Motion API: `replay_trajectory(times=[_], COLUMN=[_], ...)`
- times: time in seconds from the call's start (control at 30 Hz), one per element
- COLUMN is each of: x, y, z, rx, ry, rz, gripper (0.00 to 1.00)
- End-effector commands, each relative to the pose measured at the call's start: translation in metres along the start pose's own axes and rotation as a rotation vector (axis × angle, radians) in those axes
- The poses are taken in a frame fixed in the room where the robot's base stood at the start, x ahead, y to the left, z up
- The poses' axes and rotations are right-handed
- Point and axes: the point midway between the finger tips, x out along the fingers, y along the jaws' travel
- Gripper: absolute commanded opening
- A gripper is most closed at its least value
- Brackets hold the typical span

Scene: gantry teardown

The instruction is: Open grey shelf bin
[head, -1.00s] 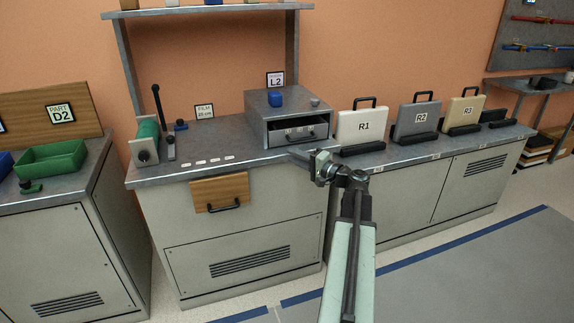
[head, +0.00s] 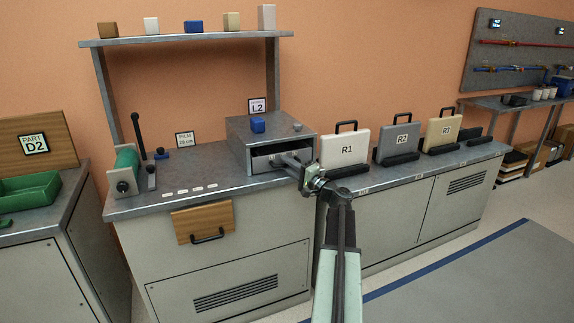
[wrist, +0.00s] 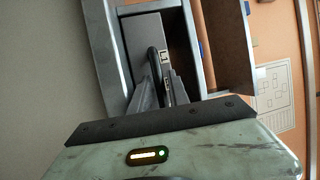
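The grey bin (head: 287,132) is a metal box on the counter, its front a recess with a drawer face set inside. In the wrist view the grey drawer face (wrist: 140,34) carries a dark upright-looking handle (wrist: 153,58) and small white labels. My gripper (head: 281,158) reaches into the recess from the front right. In the wrist view my gripper (wrist: 160,78) has its two fingers apart, with the handle between them; contact with it is not clear. The fingertips hide part of the drawer in the head view.
Case R1 (head: 347,150) stands close right of my gripper, with R2 (head: 399,146) and R3 beyond. A green roller (head: 126,165) stands left. A wooden drawer front (head: 203,221) is below. The floor at right is clear.

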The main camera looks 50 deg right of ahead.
Motion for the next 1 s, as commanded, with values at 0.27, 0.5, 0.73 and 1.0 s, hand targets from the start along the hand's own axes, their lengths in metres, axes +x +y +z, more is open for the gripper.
replay_trajectory(times=[0.27, 0.5, 0.73, 1.0], x=[0.0001, 0.0003, 0.0005, 0.0008], y=[0.0003, 0.0003, 0.0004, 0.0004], z=[0.0009, 0.0013, 0.0017, 0.002], rx=[0.0, 0.0, 0.0, 0.0], ry=[-0.001, -0.002, -0.003, -0.004], rz=[0.0, 0.0, 0.0, 0.0], gripper=[0.0, 0.0, 0.0, 0.0])
